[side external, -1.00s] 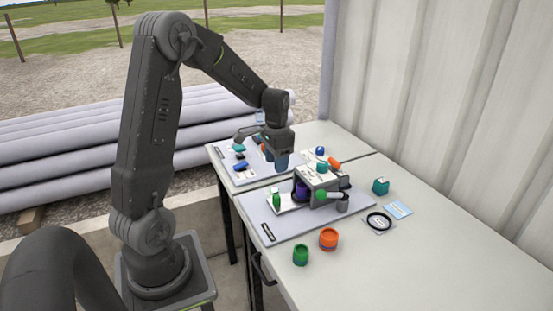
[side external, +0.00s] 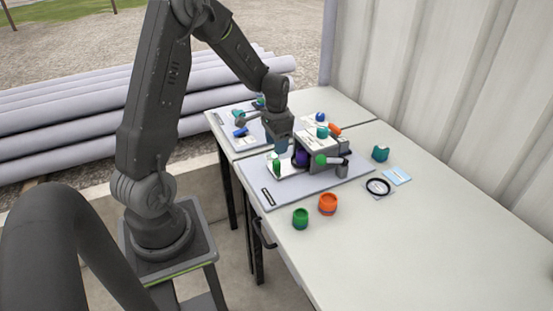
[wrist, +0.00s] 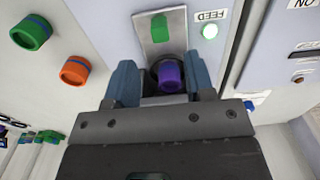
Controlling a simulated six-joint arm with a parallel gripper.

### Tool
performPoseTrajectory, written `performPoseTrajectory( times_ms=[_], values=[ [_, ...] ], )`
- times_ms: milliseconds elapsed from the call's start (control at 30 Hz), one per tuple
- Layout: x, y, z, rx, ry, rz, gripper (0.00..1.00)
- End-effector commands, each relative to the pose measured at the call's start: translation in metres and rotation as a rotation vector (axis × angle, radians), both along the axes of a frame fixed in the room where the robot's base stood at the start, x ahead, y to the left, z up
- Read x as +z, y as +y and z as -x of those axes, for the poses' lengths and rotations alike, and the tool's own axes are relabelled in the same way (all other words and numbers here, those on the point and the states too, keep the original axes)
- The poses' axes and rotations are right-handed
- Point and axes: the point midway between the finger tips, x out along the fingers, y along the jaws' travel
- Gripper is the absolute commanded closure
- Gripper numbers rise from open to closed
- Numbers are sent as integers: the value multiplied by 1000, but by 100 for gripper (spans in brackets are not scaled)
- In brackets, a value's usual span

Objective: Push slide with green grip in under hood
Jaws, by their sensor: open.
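The slide is a flat metal plate (wrist: 160,40) with a green block grip (wrist: 158,27), seen in the wrist view. The green grip (side external: 276,166) also stands at the left end of the panel in the side view. A purple cylinder (wrist: 170,76) sits in a dark round opening at the slide's end. The hood looks to be the grey box (side external: 318,150) right of the slide. My gripper (wrist: 161,70) is open, its blue fingers on either side of the purple cylinder in the picture; contact cannot be told. In the side view my gripper (side external: 281,147) hangs above the slide area.
A green-knobbed lever (side external: 321,160) is at the hood's front. A green cup (side external: 300,218) and orange cup (side external: 328,203) stand on the table in front.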

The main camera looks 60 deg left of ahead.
Motion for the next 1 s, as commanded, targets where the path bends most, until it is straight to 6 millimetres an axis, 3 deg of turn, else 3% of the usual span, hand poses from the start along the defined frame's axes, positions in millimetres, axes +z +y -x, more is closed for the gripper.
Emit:
performPoseTrajectory(
  times_ms=[200,400,767,1000],
  values=[
    [-42,-1,1,0,3,2,51],
    [-62,0,0,0,1,1,51],
    [-67,0,0,0,-1,-1,51],
    [-67,0,0,0,-1,-1,73]
  ],
)
